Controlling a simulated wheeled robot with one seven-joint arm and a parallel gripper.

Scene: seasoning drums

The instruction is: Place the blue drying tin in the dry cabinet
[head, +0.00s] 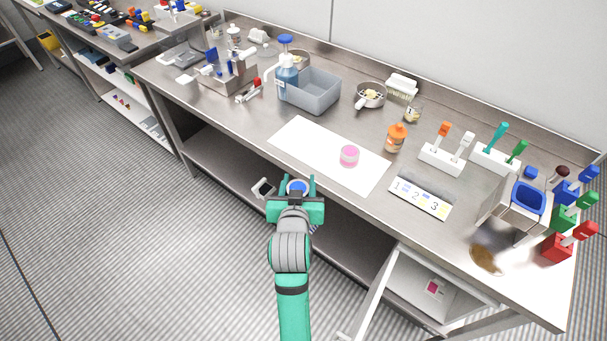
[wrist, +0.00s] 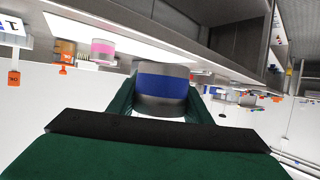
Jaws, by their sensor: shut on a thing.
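My gripper (head: 297,187) is shut on the blue drying tin (head: 298,186), a grey metal cylinder with a blue band that fills the middle of the wrist view (wrist: 162,88). The fingers clasp it from both sides, and it is held in the air by the front edge of the bench. In the head view my gripper hides most of it. A white cabinet (head: 405,300) with a pale door or panel standing out stands under the bench at the lower right; a pink-marked item (head: 433,287) shows inside. I cannot tell for sure that this is the dry cabinet.
The steel bench (head: 240,122) carries a white mat (head: 300,145) with a pink jar (head: 349,156), a grey bin (head: 313,92), an orange-capped bottle (head: 395,139) and a numbered strip (head: 420,198). Coloured scoops crowd the right end. A lower shelf (head: 225,170) runs underneath. The floor in front is clear.

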